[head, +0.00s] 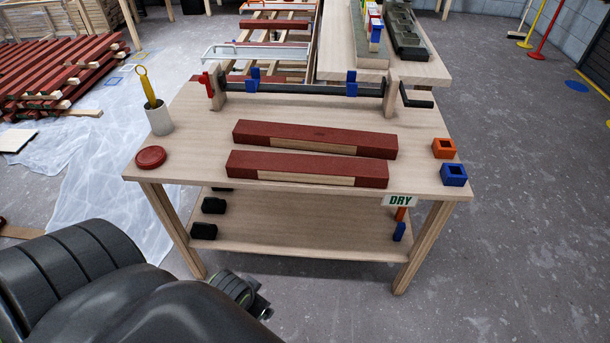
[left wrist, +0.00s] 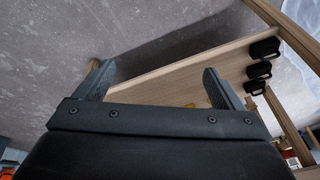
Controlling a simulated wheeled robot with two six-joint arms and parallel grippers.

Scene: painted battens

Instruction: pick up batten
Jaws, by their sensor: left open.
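Two red-painted battens lie side by side on the wooden table (head: 190,165), each with a bare wood stretch on its front face. The near batten (head: 220,163) is close to the table's front edge, and the far batten (head: 370,144) lies just behind it. My left gripper (head: 262,302) is low in front of the table, below the tabletop and apart from both battens. In the left wrist view its two fingers (left wrist: 160,84) are spread with nothing between them, facing the lower shelf. My right gripper is not in view.
A red lid (head: 151,157) and a cup with a yellow-handled tool (head: 159,118) stand at the table's left. Orange (head: 444,148) and blue (head: 454,174) square blocks sit at the right. A clamp bar (head: 300,88) spans the back. The lower shelf (head: 300,225) holds black items.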

